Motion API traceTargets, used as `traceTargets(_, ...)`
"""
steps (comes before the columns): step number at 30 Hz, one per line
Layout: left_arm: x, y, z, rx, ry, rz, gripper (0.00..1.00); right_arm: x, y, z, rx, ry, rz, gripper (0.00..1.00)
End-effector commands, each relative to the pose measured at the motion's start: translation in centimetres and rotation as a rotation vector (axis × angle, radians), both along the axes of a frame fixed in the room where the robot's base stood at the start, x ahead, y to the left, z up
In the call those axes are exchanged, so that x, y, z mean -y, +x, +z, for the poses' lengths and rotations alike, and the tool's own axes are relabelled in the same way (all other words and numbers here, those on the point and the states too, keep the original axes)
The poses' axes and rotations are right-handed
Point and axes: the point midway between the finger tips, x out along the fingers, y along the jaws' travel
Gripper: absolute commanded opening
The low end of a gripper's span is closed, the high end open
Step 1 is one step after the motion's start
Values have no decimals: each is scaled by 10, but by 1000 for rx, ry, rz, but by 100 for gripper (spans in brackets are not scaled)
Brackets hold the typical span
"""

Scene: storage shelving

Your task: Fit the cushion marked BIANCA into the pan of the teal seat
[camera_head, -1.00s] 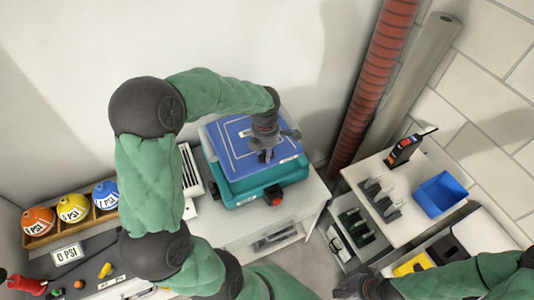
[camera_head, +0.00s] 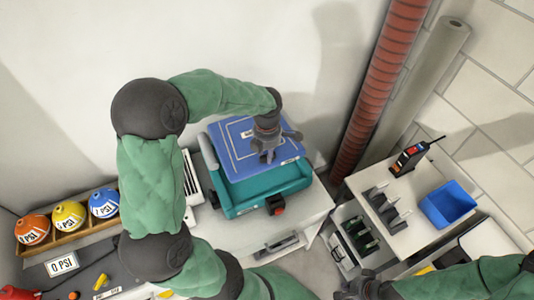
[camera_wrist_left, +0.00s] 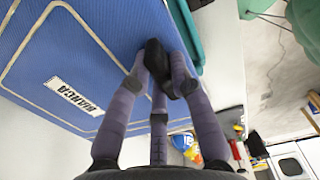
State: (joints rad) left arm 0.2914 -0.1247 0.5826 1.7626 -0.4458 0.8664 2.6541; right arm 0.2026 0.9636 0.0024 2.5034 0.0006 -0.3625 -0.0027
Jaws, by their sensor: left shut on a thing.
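The blue cushion (camera_head: 228,147) has pale border lines. Its BIANCA label (camera_wrist_left: 73,97) reads clearly in the left wrist view, where the blue face (camera_wrist_left: 90,25) fills the upper left. My left gripper (camera_head: 268,153) is shut on the cushion near its right side; its fingers (camera_wrist_left: 164,72) meet at the cushion's edge. The cushion lies over the teal seat (camera_head: 268,191), whose front and sides show below it. The pan is hidden under the cushion, and I cannot tell whether they touch. My right gripper (camera_head: 360,287) is at the bottom, apart from the seat; its fingers are unclear.
The seat stands on a white bench (camera_head: 315,207) against the wall. A red ribbed pipe (camera_head: 374,85) rises at the right. Beyond is a white stand with a blue bin (camera_head: 447,203) and a handheld radio (camera_head: 410,157). Coloured balls (camera_head: 69,215) sit in a wooden rack at left.

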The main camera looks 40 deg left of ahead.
Motion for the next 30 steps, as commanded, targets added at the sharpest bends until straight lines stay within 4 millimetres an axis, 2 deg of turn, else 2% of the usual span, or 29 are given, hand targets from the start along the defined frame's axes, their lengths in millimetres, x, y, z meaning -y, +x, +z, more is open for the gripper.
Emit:
traceTargets(3,0,0,-16,0,0,0,0,0,0,-14,0,0,0,0)
traceTargets(30,0,0,-108,0,1,0,0,0,0,-91,0,0,0,0)
